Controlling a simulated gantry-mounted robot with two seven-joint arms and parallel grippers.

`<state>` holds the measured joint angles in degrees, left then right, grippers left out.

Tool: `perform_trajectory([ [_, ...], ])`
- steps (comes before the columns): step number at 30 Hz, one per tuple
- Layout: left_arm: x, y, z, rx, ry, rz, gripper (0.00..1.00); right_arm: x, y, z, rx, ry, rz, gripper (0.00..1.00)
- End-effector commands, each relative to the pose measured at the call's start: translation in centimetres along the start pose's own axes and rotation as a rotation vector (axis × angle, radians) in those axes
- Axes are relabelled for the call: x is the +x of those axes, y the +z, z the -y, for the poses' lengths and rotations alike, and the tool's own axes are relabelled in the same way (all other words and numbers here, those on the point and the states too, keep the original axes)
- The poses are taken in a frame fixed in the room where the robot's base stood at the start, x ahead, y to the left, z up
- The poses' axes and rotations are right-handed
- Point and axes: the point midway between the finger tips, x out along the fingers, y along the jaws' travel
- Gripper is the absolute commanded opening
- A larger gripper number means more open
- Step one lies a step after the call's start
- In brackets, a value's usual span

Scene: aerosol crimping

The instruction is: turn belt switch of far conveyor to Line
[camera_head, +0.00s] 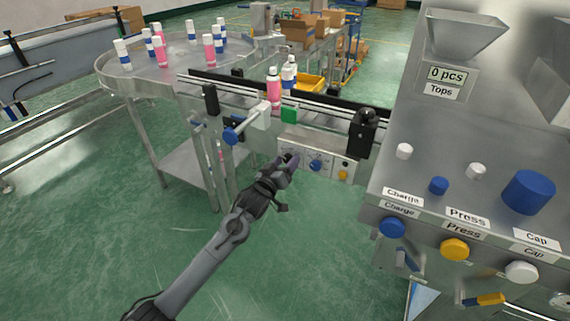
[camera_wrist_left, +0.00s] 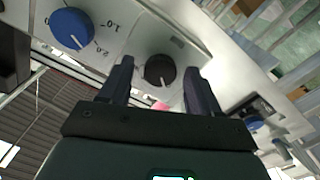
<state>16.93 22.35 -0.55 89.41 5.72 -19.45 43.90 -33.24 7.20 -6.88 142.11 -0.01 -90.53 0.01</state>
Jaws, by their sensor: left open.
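The far conveyor's control panel (camera_head: 329,165) is a pale plate on the side of the conveyor (camera_head: 335,112). The belt switch, a black knob (camera_wrist_left: 160,70) with a white pointer line, shows in the left wrist view between my left gripper's fingers. My left gripper (camera_head: 287,160) is open in front of the panel's left end; it also shows in the left wrist view (camera_wrist_left: 160,85), with one dark finger on each side of the knob. Whether the fingers touch the knob I cannot tell. In the head view the gripper largely covers the knob. My right gripper is not in view.
A blue dial (camera_head: 316,165) with numbers sits beside the switch, also in the left wrist view (camera_wrist_left: 72,28). A yellow button (camera_head: 343,175) is further right. A blue-ended clamp handle (camera_head: 232,135) juts out above left. Bottles stand on the round table (camera_head: 135,72); the machine console (camera_head: 470,190) is at right.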

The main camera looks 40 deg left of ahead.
Motion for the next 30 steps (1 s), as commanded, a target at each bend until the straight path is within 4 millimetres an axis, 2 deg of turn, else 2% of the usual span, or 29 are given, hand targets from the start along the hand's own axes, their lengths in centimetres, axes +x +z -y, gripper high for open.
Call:
perform_trajectory([
  [4, 0.0, 0.0, 0.0, 0.000, 0.000, 0.000, 0.63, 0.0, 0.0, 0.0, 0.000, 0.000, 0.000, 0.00],
  [5, 0.0, 0.0, 0.0, 0.000, 0.000, 0.000, 0.60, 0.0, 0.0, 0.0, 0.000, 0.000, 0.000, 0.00],
  [15, 0.0, 0.0, 0.0, 0.000, -0.001, 0.000, 0.08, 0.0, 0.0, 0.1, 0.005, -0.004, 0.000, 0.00],
  [23, 0.0, -0.1, 0.0, 0.024, -0.001, 0.000, 0.07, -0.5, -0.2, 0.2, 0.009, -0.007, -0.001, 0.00],
  [30, 0.0, -0.4, -0.2, 0.133, -0.002, 0.002, 0.07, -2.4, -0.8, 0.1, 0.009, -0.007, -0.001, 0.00],
])
